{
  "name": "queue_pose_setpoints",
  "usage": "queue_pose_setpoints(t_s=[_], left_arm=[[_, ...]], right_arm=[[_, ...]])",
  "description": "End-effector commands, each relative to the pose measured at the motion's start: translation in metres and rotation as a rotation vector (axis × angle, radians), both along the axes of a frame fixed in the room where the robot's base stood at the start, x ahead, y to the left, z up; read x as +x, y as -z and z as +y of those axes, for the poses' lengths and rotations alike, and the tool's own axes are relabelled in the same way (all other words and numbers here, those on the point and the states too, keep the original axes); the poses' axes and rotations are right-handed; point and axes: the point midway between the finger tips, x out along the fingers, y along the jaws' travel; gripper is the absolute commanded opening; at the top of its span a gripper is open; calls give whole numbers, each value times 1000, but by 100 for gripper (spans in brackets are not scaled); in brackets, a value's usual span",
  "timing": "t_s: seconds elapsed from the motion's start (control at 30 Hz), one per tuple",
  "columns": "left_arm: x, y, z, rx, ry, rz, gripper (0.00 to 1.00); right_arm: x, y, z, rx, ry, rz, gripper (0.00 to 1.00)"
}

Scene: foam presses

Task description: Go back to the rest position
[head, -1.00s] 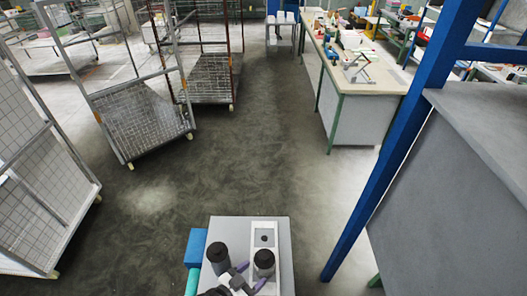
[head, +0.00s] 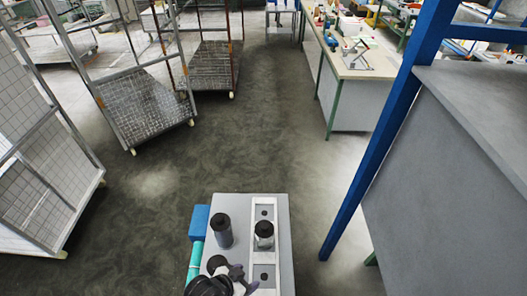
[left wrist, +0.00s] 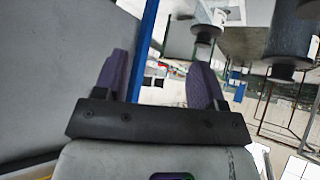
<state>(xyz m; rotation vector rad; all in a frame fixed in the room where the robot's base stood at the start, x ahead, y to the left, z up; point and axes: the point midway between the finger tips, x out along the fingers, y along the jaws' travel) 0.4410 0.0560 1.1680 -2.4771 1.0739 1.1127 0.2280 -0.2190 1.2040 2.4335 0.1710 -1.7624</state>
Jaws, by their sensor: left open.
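My left gripper (head: 245,279) is at the bottom of the head view, over the near part of a grey-topped platform (head: 236,207). Its two purple fingers are apart with nothing between them; the left wrist view (left wrist: 161,82) also shows them open and empty. A dark cylinder (head: 221,232) stands upright on the platform. A second dark cylinder (head: 264,236) stands in a white holder (head: 264,210) with round holes. The gripper is nearer to me than both and appears clear of them. My right gripper is not in view.
A blue post (head: 385,135) and grey cabinet (head: 445,190) stand close on the right. Wire-mesh trolleys (head: 143,108) line the left. A long workbench (head: 352,70) with tools is at the back right. The floor (head: 250,150) between them is clear.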

Motion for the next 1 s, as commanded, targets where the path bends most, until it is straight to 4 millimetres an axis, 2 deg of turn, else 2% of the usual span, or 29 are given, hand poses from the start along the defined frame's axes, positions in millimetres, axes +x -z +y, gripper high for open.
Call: queue_pose_setpoints(t_s=[0.1, 0.17, 0.27, 0.3, 0.4, 0.53, 0.73, 0.83, 1.0], left_arm=[[2, -40, 28, 116, -92, -1, 64], [-5, -57, 48, 169, -167, 7, 64], [-31, -78, 87, 242, -320, 32, 64], [-46, -83, 103, 261, -379, 42, 64], [-81, -89, 134, 279, -496, 56, 64], [-124, -78, 155, 274, -575, 114, 64], [-183, -38, 163, 301, -603, 273, 64], [-202, -27, 162, 310, -597, 319, 64], [-215, -20, 162, 320, -591, 353, 64]], right_arm=[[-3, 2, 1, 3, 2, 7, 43], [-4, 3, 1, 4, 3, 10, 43], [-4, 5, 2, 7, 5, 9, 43], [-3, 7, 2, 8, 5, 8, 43], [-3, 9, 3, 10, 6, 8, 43], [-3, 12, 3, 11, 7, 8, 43], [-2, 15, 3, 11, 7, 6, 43], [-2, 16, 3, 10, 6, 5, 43], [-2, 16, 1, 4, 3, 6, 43]])
